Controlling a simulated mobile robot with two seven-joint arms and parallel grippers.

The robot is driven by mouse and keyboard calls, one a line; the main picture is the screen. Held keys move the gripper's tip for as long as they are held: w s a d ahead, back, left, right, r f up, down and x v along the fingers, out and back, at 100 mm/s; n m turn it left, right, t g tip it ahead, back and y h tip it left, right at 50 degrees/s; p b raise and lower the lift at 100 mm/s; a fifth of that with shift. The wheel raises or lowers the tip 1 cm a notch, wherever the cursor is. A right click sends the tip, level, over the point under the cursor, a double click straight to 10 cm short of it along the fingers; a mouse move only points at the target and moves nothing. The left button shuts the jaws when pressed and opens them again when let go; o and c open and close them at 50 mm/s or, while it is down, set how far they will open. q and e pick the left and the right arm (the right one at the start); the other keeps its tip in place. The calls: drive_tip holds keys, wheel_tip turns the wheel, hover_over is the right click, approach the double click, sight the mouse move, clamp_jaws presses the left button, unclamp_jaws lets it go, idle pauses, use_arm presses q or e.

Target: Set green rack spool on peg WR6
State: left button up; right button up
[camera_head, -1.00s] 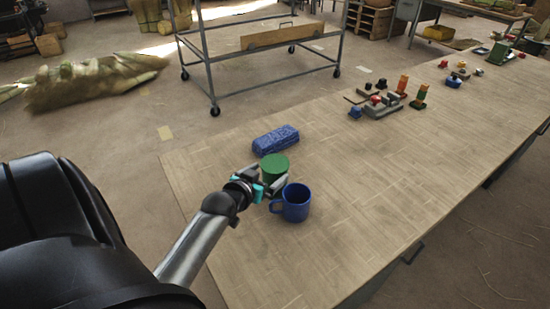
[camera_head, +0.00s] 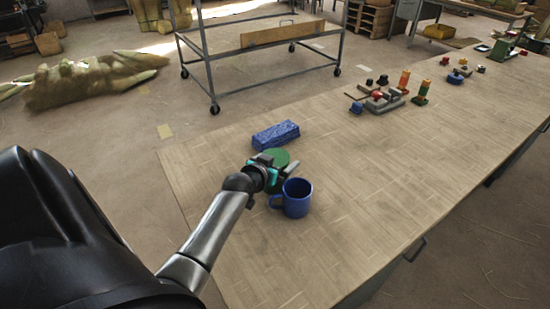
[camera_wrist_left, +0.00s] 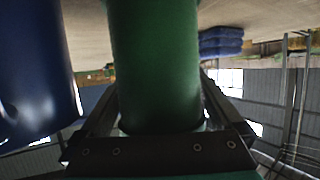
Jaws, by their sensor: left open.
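A green cylinder (camera_head: 281,156), which looks like the green spool, stands on the wooden table near its left end. My left gripper (camera_head: 283,171) is at it, with open fingers on either side and partly covering it in the head view. In the left wrist view the green cylinder (camera_wrist_left: 157,65) fills the space between the two fingers; I cannot tell whether they touch it. No peg that I can make out as WR6 shows, and my right gripper is not in view.
A blue mug (camera_head: 296,199) stands close to the right of the left gripper. A blue block (camera_head: 275,135) lies just behind the cylinder. Small coloured parts and a grey fixture (camera_head: 383,105) sit farther along the table (camera_head: 370,200). The table's middle is clear.

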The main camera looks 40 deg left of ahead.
use_arm(q)
drive_tip(key=shift+c, duration=0.4)
drive_tip(key=c, duration=1.2)
drive_tip(key=shift+r, duration=0.1)
drive_tip(key=shift+c, duration=1.4)
